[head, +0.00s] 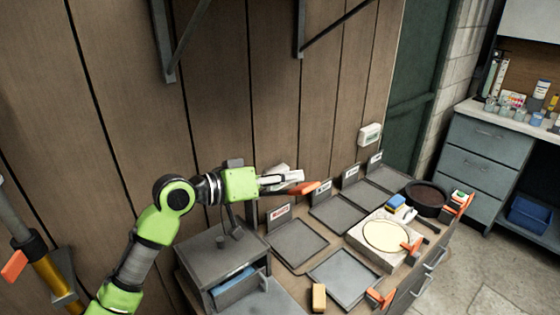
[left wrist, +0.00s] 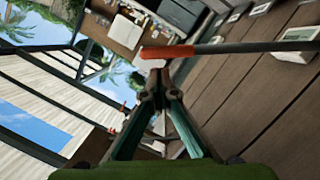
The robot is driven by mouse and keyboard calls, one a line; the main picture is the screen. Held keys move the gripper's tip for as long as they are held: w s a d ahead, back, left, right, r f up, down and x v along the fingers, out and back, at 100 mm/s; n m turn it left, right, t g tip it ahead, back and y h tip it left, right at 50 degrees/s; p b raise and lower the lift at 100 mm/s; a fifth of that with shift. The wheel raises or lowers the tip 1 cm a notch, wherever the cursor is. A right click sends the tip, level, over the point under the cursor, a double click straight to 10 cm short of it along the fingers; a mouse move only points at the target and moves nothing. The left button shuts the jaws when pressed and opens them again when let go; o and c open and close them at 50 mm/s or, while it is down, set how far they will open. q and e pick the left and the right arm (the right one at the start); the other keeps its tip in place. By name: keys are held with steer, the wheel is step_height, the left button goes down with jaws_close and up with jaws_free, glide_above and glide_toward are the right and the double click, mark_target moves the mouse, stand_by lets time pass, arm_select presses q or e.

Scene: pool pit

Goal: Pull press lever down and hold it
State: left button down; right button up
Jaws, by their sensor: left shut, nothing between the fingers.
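The press lever's orange handle (head: 303,188) is just beyond the tips of my left gripper (head: 290,181) in the head view. In the left wrist view the orange handle (left wrist: 167,52) sits at the end of a dark rod running right. My left gripper (left wrist: 155,88) is shut and empty, its tips close to the handle; I cannot tell if they touch. The grey press body (head: 218,252) stands below my left forearm, with something blue in its front opening. My right gripper is not in view.
Grey trays (head: 296,242) with small label stands lie on the bench. A pale block with a round cream top (head: 385,237), a dark round pan (head: 426,194) and orange-handled clamps (head: 380,298) stand to the right. A wooden wall (head: 230,90) rises close behind.

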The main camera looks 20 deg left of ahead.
arm_select(q)
steer(key=shift+s+d+f, duration=0.2)
steer(key=shift+d+f, duration=0.05)
steer(key=shift+f, duration=0.2)
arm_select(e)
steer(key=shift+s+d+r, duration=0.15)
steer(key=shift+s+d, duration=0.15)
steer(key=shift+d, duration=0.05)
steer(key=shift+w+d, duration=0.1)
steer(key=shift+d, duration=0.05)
